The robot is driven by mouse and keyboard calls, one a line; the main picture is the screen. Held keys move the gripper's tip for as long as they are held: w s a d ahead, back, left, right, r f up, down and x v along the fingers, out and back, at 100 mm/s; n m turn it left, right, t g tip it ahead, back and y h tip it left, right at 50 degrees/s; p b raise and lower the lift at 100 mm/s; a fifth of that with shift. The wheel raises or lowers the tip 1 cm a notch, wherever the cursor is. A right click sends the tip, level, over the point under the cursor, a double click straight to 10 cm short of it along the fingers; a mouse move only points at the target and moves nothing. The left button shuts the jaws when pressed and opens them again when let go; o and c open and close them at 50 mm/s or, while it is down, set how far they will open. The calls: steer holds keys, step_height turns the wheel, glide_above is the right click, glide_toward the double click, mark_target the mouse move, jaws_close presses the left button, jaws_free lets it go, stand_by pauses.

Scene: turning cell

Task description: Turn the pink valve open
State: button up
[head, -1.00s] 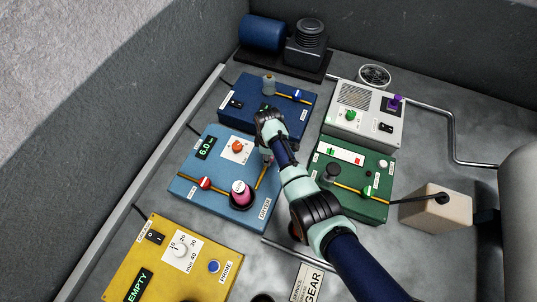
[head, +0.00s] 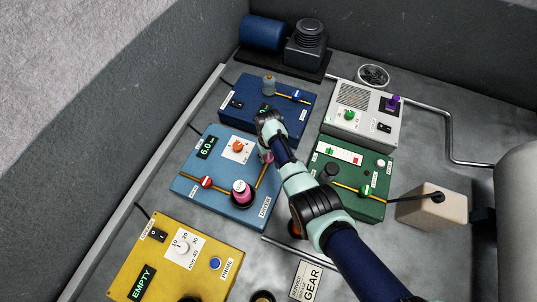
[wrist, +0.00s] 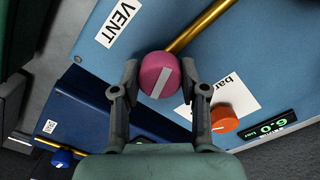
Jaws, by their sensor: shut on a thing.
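The pink valve (wrist: 160,75) is a round knob with a white stripe, at the end of a brass pipe (wrist: 205,22) on the light blue box (wrist: 245,60) near its VENT label. In the wrist view the stripe slants at an angle to the pipe. My gripper (wrist: 158,82) is shut on the knob, with one finger on each side. In the head view my arm covers part of the area, and the pink valve (head: 267,157) shows beside the wrist at the box's right edge.
The dark blue box (head: 240,105) is behind, the green box (head: 372,170) to the right and the yellow box (head: 140,255) in front.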

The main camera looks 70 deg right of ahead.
mark_target(268, 155)
steer(key=shift+m, duration=2.3)
steer(key=o, duration=1.1)
step_height(268, 155, up, 12)
